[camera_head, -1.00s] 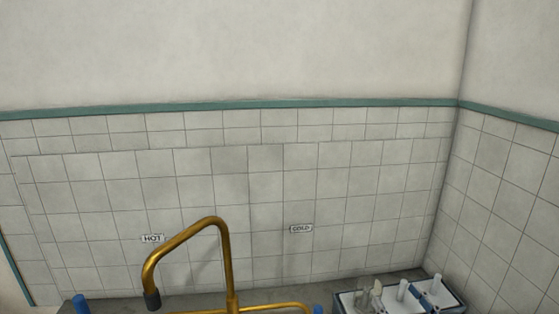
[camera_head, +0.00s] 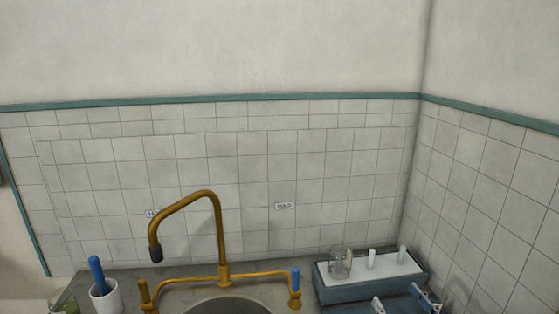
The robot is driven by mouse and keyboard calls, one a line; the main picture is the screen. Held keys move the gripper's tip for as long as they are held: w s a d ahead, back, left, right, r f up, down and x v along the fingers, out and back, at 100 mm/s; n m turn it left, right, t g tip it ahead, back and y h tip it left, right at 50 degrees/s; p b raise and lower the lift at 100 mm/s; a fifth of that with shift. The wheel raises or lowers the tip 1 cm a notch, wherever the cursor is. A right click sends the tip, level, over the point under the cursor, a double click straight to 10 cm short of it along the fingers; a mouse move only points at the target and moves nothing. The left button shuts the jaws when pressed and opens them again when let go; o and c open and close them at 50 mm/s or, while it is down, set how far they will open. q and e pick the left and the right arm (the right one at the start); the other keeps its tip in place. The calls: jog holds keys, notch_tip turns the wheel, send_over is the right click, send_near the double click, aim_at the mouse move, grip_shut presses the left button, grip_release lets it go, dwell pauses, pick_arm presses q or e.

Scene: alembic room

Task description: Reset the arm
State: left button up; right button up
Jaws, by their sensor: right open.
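My right gripper (camera_head: 402,301) shows only in part at the bottom right edge of the head view, in front of the blue tray. Its two light-tipped fingers stand apart, with nothing visible between them. The rest of this gripper and its arm are cut off by the frame. My left gripper is not in view.
A brass faucet (camera_head: 221,240) rises behind a round sink (camera_head: 228,306). A white cup (camera_head: 105,297) with a blue-handled item stands left. The blue tray (camera_head: 345,291) holds a glass beaker (camera_head: 340,264) and white pegs in the corner. Tiled walls close the back and right.

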jog(key=s+a+f+n+g+y, duration=0.35)
jog(key=s+a+n, duration=0.25)
jog(key=a+n, duration=0.25)
jog(key=s+a+f+n+g+y, duration=0.25)
jog(key=s+a+n+g, duration=0.25)
jog(key=a+n, duration=0.35)
jog(key=s+a+f+n+g+h, duration=0.2)
jog(key=s+f+n+g+h, duration=0.25)
jog(key=s+f+n, duration=0.55)
jog(key=s+d+f+n+g+h, duration=0.2)
jog(key=s+d+n+g+h, duration=0.1)
jog(key=s+d+n+h, duration=0.65)
jog(key=s+d+f+m+y+b, duration=0.1)
jog(key=s+f+b, duration=0.15)
jog(key=f, duration=1.25)
jog(key=s+d+f+m+y+b, duration=0.1)
jog(key=f+b, duration=0.2)
jog(key=f, duration=1.3)
pick_arm(q)
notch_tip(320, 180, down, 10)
jog(key=b, duration=0.4)
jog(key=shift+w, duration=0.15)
pick_arm(e)
jog(key=s+d+f+g, duration=0.2)
jog(key=s+f, duration=1.5)
jog(key=f, duration=0.4)
jog(key=shift+s+d+h, duration=0.15)
jog(key=shift+d+h, duration=0.15)
jog(key=shift+d, duration=0.05)
